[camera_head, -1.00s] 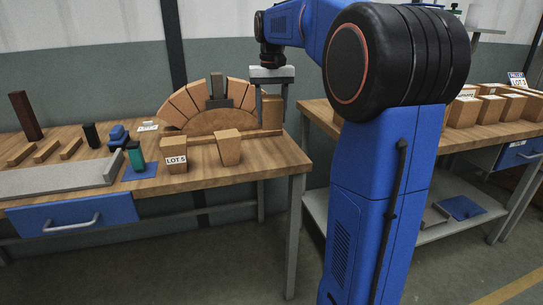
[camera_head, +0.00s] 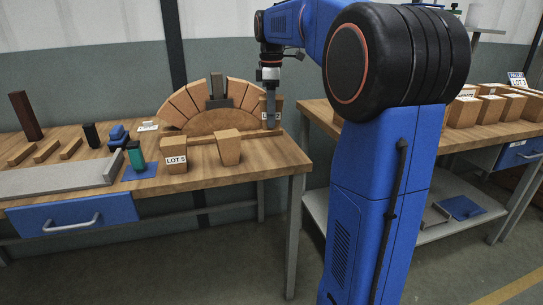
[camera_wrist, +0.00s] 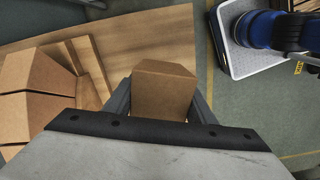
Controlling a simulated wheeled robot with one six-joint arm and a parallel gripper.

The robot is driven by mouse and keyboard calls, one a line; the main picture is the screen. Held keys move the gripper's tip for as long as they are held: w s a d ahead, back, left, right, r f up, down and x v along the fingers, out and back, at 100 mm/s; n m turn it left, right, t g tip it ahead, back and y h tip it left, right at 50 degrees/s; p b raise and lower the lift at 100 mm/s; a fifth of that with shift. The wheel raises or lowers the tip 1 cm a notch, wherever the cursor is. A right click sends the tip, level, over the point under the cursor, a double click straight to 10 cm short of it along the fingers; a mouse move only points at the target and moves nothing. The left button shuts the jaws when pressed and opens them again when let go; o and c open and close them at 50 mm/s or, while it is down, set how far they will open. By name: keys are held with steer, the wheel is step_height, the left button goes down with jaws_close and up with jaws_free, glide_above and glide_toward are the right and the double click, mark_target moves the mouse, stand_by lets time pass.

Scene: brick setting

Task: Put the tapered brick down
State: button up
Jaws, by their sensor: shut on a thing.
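The tapered brick (camera_head: 278,114) is tan, with a partly hidden white label. In the head view it is upright at the right end of the brick arch, partly behind my gripper (camera_head: 271,118). In the wrist view the brick (camera_wrist: 163,92) sits between the two fingers of my gripper (camera_wrist: 162,100), which is shut on it. The wooden bench top (camera_wrist: 150,40) shows below and around it. I cannot tell whether its underside touches the bench.
The arch of tapered bricks (camera_head: 182,107) stands just left of the held brick. Two loose bricks, one marked LOT 5 (camera_head: 174,161) and one plain (camera_head: 229,150), stand nearer the front. The bench's right edge (camera_head: 304,157) is close. Several bricks (camera_head: 464,112) stand on another bench.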

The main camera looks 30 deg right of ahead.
steer(key=n, duration=0.3)
steer(key=shift+f, duration=5)
steer(key=shift+f, duration=0.1)
steer(key=o, duration=1.3)
step_height(320, 180, up, 12)
steer(key=shift+r, duration=0.15)
